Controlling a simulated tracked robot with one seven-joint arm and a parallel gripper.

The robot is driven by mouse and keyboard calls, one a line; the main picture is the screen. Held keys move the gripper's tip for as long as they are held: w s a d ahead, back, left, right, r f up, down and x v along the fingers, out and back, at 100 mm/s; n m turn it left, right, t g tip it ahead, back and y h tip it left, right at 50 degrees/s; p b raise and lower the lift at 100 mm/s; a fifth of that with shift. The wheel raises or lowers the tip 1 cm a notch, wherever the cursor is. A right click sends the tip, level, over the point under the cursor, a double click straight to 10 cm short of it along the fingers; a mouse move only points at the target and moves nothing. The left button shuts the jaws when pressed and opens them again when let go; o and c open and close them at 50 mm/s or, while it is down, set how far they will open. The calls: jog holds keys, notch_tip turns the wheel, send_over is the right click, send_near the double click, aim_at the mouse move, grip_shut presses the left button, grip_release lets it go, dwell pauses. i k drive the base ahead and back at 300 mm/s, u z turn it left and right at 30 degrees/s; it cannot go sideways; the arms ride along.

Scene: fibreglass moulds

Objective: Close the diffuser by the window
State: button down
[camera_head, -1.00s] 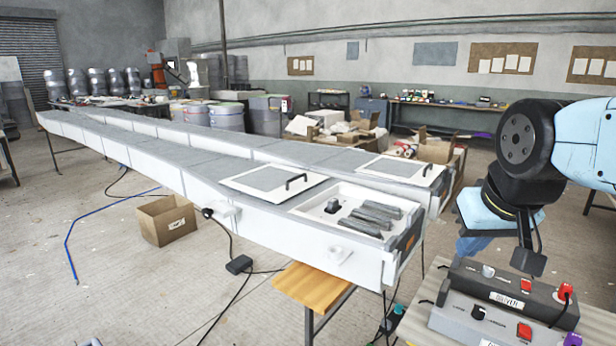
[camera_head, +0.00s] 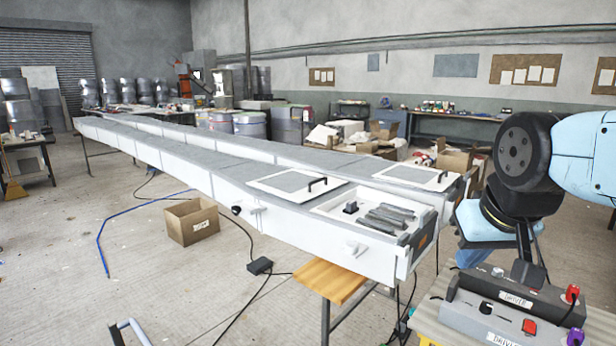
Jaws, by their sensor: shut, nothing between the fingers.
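No window and nothing I can clearly name as a diffuser shows in view. Two long pale moulds with grey tops run across the room. The near mould (camera_head: 290,225) has a square lid (camera_head: 285,183) with a black handle lying at its near end, beside an uncovered shallow bay (camera_head: 335,205) holding grey bars and a small black part. The far mould carries a similar lid (camera_head: 412,176). My gripper (camera_head: 528,274) points down at the right, shut and empty, above the driver boxes; its fingertips are small and dark.
A wooden stool (camera_head: 327,281), cables and a cardboard box (camera_head: 192,221) are by the near mould. Open concrete floor (camera_head: 60,270) lies at the left.

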aim_at(299, 186)
jog(key=i, duration=0.85)
jog(key=z, duration=0.05)
